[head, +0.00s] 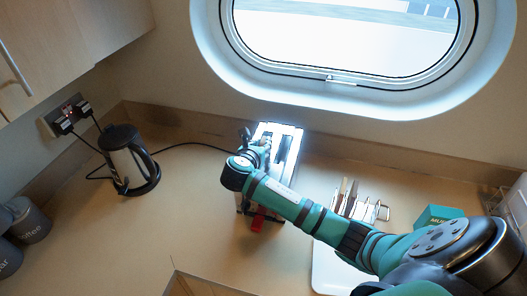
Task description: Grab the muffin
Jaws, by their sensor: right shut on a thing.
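I cannot make out a muffin in the head view. My right arm reaches in from the lower right across the counter. My right gripper (262,143) is at the left part of a shiny toaster (291,143) with dark slots, near the back wall. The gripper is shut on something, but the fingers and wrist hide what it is. The arm covers much of the toaster's front. A small red part (257,222) shows below the wrist. My left gripper is not in view.
A black and steel kettle (127,160) stands left, its cord running behind to a wall socket (68,114). Dark canisters (27,222) are at the left edge. A toast rack (360,205), green box (438,215) and white board (332,270) lie right.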

